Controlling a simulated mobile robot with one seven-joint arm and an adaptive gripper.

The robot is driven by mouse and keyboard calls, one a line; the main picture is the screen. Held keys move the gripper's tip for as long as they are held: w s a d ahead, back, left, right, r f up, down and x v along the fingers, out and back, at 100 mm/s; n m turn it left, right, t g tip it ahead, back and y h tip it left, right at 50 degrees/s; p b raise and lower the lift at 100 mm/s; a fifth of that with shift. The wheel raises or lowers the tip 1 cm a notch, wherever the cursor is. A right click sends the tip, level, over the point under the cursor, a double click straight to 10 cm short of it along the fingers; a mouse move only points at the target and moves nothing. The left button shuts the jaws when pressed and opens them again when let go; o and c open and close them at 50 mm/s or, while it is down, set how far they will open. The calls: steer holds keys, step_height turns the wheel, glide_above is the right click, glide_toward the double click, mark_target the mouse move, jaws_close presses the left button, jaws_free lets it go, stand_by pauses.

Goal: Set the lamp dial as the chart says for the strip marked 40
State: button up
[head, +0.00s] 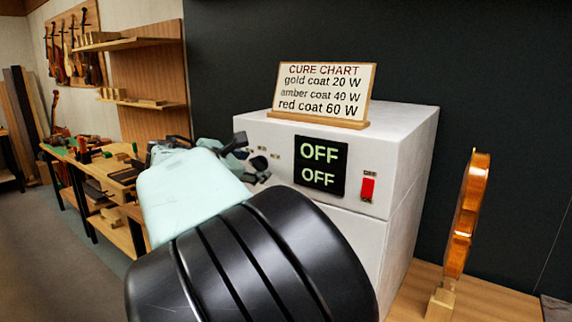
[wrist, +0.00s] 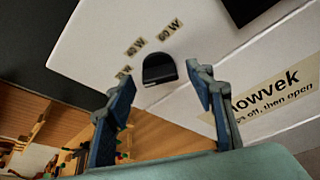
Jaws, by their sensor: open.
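The white lamp cabinet (head: 402,150) carries a chart (head: 322,92) on top. It reads gold coat 20 W, amber coat 40 W, red coat 60 W. The display (head: 320,166) shows OFF twice. In the wrist view a black dial (wrist: 158,69) sits on the white panel, with 60 W and other, partly blurred labels around it. My gripper (wrist: 163,88) is open, its blue fingers either side of the dial in the picture, with no clear contact. In the head view my gripper (head: 251,158) is at the panel's left part, partly covering it. I see no strip marked 40.
A red switch (head: 367,188) is right of the display. A violin body (head: 466,215) stands upright on a wooden block to the right. In the wrist view a label (wrist: 262,100) ends "off, then open". A cluttered workbench (head: 100,165) stands at the left.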

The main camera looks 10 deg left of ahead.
steer(key=shift+c, duration=0.3)
steer(key=c, duration=1.1)
steer(key=shift+f+b, duration=0.15)
steer(key=shift+b, duration=0.4)
steer(key=m+t+y+b, duration=0.1)
steer(key=m+b, duration=0.2)
steer(key=b, duration=0.5)
steer(key=m+t+y+b, duration=0.1)
steer(key=m+b, duration=0.2)
steer(key=b, duration=0.6)
steer(key=m+t+b, duration=0.1)
steer(key=m+b, duration=0.2)
steer(key=b, duration=0.5)
steer(key=shift+d+f+t+y, duration=0.15)
steer(key=shift+f+t+y, duration=0.2)
steer(key=shift+t+y, duration=0.05)
steer(key=shift+r+b, duration=0.15)
steer(key=shift+b, duration=0.45)
